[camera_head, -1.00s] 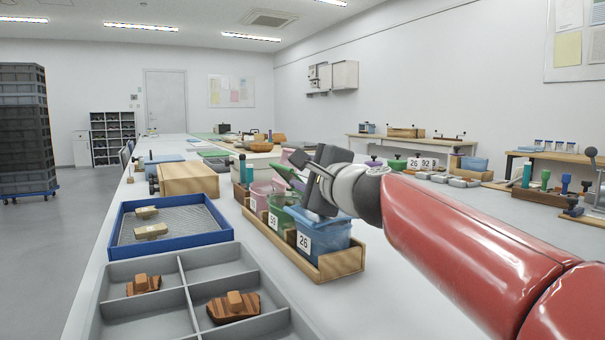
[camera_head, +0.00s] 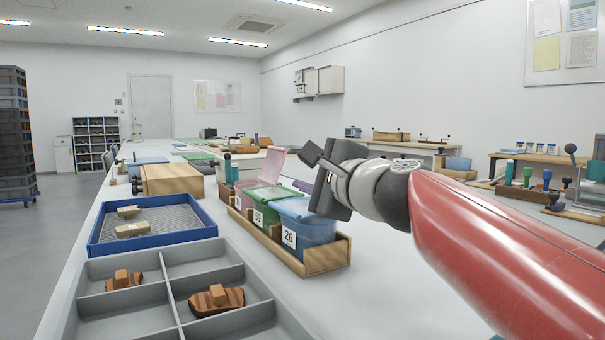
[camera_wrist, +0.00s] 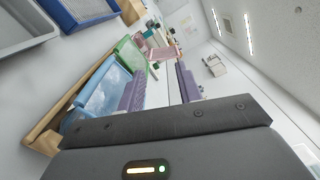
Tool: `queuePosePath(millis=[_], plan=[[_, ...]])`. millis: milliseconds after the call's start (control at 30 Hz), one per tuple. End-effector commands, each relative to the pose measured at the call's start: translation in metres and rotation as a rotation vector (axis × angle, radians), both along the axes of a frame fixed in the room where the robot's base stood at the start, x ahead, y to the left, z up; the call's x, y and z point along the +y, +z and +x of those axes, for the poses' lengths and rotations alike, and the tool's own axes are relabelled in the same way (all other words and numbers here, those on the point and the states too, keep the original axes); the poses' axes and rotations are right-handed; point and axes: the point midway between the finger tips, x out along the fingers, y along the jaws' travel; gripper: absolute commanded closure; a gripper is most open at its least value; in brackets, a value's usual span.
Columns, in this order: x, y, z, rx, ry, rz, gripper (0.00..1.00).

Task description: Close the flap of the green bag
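The green bag (camera_head: 266,213) stands in the wooden tray (camera_head: 322,262) between a pink bag and a blue bag. Its green flap (camera_head: 272,193) lies down over its mouth, looking flat or nearly so. The green bag also shows in the wrist view (camera_wrist: 133,50), beyond the blue bag. My gripper (camera_head: 312,172) is above and to the right of the blue bag, apart from the green flap. In the wrist view its two purple-padded fingers (camera_wrist: 161,75) are spread with nothing between them.
The blue bag (camera_head: 305,228), marked 26, is nearest in the tray, close under my gripper. The pink bag's flap (camera_head: 277,163) stands up behind the green bag. A blue-rimmed tray (camera_head: 150,240) and a grey divided tray (camera_head: 240,322) lie left. The table right of the tray is clear.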

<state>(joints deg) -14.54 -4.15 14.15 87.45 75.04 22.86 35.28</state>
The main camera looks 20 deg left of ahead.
Motion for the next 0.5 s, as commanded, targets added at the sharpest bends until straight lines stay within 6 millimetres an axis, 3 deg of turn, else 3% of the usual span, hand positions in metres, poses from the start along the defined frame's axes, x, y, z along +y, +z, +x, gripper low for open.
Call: queuePosePath(millis=[500], plan=[[-0.016,0.000,-0.013,0.000,0.000,0.001,0.65]])
